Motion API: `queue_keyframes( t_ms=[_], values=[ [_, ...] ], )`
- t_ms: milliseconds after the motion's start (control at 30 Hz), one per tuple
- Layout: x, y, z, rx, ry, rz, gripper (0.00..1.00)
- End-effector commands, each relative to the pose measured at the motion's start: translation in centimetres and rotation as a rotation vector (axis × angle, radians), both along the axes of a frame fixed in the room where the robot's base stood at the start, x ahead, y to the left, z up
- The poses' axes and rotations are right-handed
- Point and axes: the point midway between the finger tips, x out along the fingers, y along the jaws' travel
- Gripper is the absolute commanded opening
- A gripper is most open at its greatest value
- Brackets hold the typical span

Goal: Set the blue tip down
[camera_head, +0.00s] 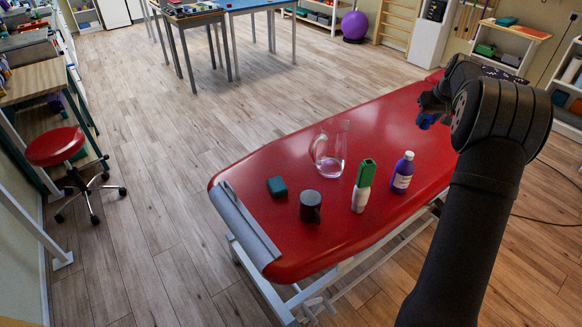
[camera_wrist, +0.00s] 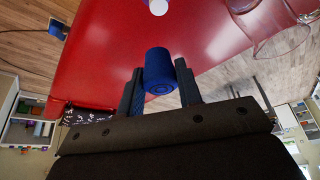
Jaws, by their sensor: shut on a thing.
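My gripper (camera_head: 432,104) is over the far right part of the red treatment table (camera_head: 251,215), away from the group of objects on it. In the wrist view my gripper (camera_wrist: 160,88) is shut on the blue tip (camera_wrist: 158,70), a short ribbed cylinder held between the two dark fingers. In the head view the blue tip (camera_head: 425,121) shows as a small blue patch below the gripper, partly hidden by it. The tip appears to be above the red surface (camera_wrist: 115,45); the exact gap cannot be told.
On the table stand a glass jug (camera_head: 331,153), a green and white bottle (camera_head: 361,187), a purple bottle (camera_head: 402,173), a dark mug (camera_head: 310,207) and a teal block (camera_head: 277,187). The wrist view shows the jug (camera_wrist: 270,28) at upper right. Red surface left of the tip is clear.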

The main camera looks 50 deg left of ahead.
Motion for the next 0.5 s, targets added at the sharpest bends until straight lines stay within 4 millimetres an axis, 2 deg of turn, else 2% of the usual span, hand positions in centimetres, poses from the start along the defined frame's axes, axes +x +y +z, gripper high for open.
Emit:
queue_keyframes(
  t_ms=[33, 267, 400, 500],
  values=[
    [-0.6, 2.5, 1.0, 0.003, -0.003, 0.05, 0.07],
    [-4.2, 11.5, 4.3, 0.002, -0.003, 0.24, 0.07],
    [-7.2, 16.7, 5.0, 0.0, 0.0, 0.342, 0.07],
    [-9.8, 20.2, 4.3, -0.001, 0.0, 0.404, 0.07]
  ],
)
